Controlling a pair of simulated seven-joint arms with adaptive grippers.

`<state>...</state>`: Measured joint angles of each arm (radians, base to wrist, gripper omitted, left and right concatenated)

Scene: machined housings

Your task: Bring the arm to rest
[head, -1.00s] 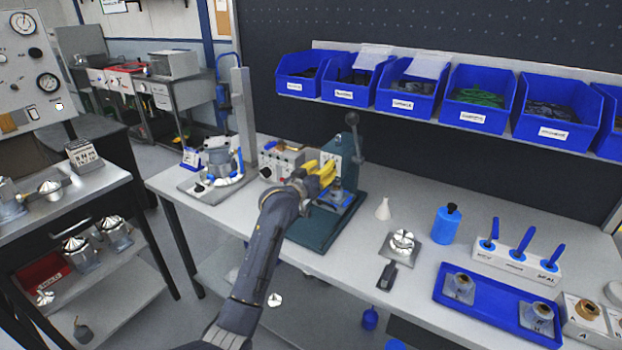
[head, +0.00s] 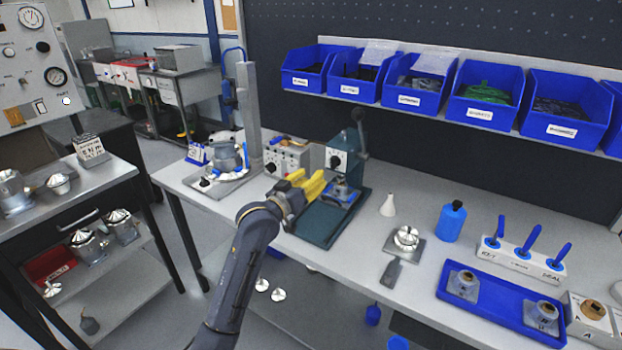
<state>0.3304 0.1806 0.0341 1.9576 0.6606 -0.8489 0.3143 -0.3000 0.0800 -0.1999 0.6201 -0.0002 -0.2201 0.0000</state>
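My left gripper (head: 312,182), with yellow fingers, is above the left side of the dark green base of the press (head: 325,222). Its two fingers are apart, with nothing seen between them. A grey machined housing (head: 341,189) sits in the blue fixture of the press, just right of the fingertips; the fingers look clear of it. My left arm reaches in from the bottom of the view. My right gripper is not in view.
A control box (head: 287,160) and a test stand (head: 228,165) stand behind and left of the gripper. To the right are a white cone (head: 388,205), a blue bottle (head: 451,222) and a blue tray (head: 490,313) with two housings. Blue bins (head: 487,96) line the shelf.

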